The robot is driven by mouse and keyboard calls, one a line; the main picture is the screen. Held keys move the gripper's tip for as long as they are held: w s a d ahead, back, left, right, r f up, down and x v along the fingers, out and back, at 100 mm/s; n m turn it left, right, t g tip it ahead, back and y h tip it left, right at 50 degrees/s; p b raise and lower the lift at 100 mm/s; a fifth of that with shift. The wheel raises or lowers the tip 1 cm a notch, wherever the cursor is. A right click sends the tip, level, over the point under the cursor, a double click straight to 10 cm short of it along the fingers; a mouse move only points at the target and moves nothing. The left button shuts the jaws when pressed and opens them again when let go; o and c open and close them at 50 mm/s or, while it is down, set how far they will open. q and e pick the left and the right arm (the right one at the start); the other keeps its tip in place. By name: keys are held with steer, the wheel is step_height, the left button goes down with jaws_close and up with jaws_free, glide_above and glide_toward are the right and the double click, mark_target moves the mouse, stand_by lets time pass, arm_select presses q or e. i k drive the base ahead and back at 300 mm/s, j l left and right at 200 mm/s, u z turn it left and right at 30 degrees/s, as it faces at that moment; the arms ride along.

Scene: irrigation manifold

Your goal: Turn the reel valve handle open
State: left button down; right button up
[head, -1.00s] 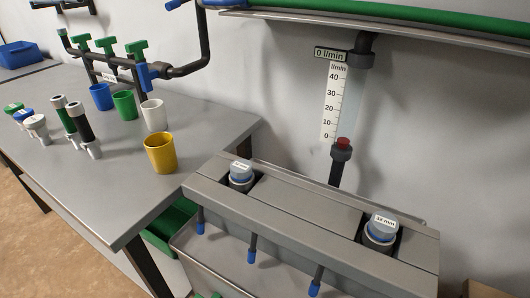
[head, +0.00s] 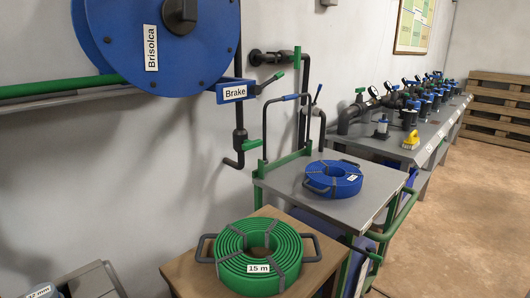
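The large blue hose reel (head: 165,45), labelled Brisolca, hangs on the wall at the upper left of the head view. A dark vertical pipe (head: 239,120) runs beside the reel, with a green handle (head: 251,145) sticking out to the right, roughly level. Farther right, another dark pipe carries an upright green handle (head: 297,57). No label shows which is the reel valve handle. Neither of my grippers is in view.
A green coiled hose marked 15 m (head: 258,258) lies on a wooden table (head: 190,272) in front. A green-framed cart (head: 345,208) holds a blue coil (head: 333,178). A long bench (head: 400,150) with valves and gauges runs along the wall. Open floor (head: 470,220) lies at the right.

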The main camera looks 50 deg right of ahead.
mark_target(247, 145)
steer(key=k+z, duration=0.1)
steer(key=z, duration=0.3)
steer(key=k+z, duration=0.15)
steer(key=z, duration=0.25)
steer(key=k+l+z, duration=0.1)
steer(key=z, duration=0.35)
steer(key=j+z, duration=0.4)
steer(key=j, duration=0.35)
